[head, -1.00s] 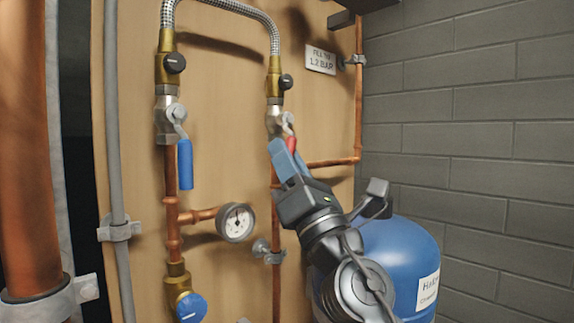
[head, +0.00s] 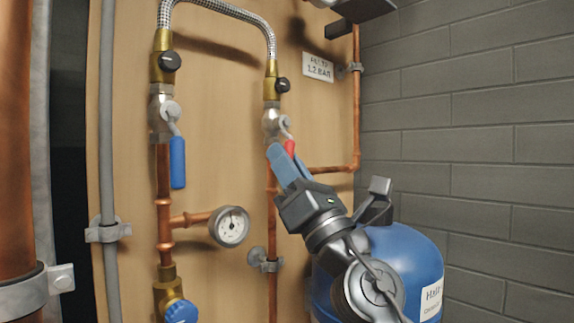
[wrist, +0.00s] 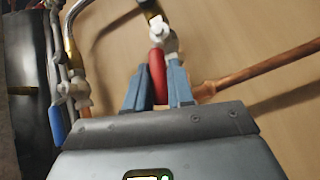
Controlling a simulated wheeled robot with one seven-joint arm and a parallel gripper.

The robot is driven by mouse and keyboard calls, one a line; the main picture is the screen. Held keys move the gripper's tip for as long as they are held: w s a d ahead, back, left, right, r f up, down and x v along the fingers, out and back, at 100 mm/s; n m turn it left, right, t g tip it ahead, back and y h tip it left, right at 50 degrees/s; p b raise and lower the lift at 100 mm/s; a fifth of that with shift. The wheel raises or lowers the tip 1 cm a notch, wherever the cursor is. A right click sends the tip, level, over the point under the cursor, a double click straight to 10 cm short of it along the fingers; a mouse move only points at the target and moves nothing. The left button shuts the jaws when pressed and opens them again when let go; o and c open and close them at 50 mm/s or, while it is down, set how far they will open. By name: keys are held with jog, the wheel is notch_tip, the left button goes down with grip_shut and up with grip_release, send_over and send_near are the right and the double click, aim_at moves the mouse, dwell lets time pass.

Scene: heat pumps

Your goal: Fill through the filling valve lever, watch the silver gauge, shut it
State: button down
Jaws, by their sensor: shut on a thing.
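The filling valve lever, with a red grip (head: 289,149), hangs down from its valve body (head: 273,124) under the right end of the braided hose. My gripper (head: 283,160) is shut on the red lever. In the wrist view the lever (wrist: 157,76) sits between the two blue fingers (wrist: 158,88). The silver gauge (head: 229,226) has a white dial and sits on a copper stub to the lower left of my gripper. Its dial is too small to read exactly. A sign (head: 318,67) at upper right reads about "fill to 1.2 bar".
A blue-handled valve (head: 177,162) hangs down on the left pipe, and a blue knob (head: 180,312) sits below it. The braided hose (head: 225,8) arches above. A blue tank (head: 405,258) stands at lower right near my arm, before a grey block wall (head: 480,130).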

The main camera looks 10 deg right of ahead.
jog(key=shift+w+f, duration=0.1)
jog(key=c, duration=1.1)
grip_release()
jog(key=b+v, duration=0.2)
jog(key=v, duration=0.5)
jog(key=shift+s+f, duration=0.3)
jog(key=shift+d, duration=0.1)
